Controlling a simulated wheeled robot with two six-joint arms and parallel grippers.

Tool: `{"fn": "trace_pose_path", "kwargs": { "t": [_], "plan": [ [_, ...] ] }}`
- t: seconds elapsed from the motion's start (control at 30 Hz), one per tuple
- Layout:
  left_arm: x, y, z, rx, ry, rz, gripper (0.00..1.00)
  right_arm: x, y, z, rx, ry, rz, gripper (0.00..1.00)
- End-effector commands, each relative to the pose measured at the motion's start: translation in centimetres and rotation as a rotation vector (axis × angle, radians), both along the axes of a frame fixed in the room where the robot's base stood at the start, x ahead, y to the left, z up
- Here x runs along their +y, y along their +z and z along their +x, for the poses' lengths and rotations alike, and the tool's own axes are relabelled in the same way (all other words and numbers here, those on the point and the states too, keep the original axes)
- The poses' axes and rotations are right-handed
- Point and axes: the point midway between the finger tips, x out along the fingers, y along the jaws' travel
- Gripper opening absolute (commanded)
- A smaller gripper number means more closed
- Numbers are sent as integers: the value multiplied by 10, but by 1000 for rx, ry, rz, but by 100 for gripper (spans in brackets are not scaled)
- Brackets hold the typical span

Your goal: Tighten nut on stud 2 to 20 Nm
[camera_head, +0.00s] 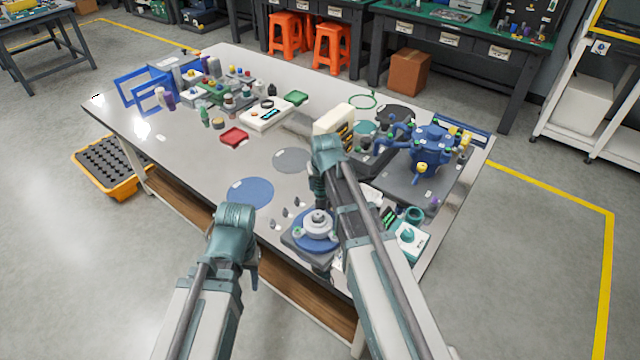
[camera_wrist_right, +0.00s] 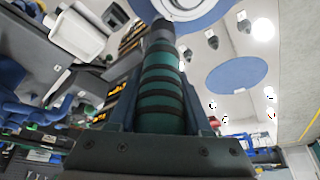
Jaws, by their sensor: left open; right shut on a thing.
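A round blue flange with a grey hub (camera_head: 318,224) sits on a grey block near the table's front edge; its blue and white edge shows at the top of the right wrist view (camera_wrist_right: 208,14). I cannot tell stud 2 or its nut apart. My right gripper (camera_wrist_right: 158,100) is shut on a teal, black-ringed cylindrical tool (camera_wrist_right: 163,85). The tool's dark end points towards the flange; contact is not clear. My right arm partly covers the flange's right side. My left gripper (camera_head: 252,272) is open and empty, in front of the table, left of the flange.
Small grey pieces (camera_head: 286,213) lie left of the flange, beside a blue disc (camera_head: 250,192) and a grey disc (camera_head: 292,160). A teal-topped device (camera_head: 408,238) stands right of my right arm. A blue valve assembly (camera_head: 430,150) stands behind. The table's left front is clear.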

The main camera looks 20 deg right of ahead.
Motion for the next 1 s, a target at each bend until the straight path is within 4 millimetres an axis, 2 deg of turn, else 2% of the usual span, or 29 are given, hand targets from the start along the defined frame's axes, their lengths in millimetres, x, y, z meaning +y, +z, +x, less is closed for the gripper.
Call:
{"fn": "trace_pose_path", "kwargs": {
  "t": [0.17, 0.83, 1.0],
  "plan": [
    [0, 3, 0, 0, 0, 0, 50, 0, 3, -1, 2, 0, 0, 0],
    [0, 46, 0, 0, 0, 0, 50, 0, 46, 0, 0, 0, 0, 0],
    [0, 51, 0, 0, 0, 0, 50, 0, 51, 0, 0, 0, 0, 0]
  ]
}}
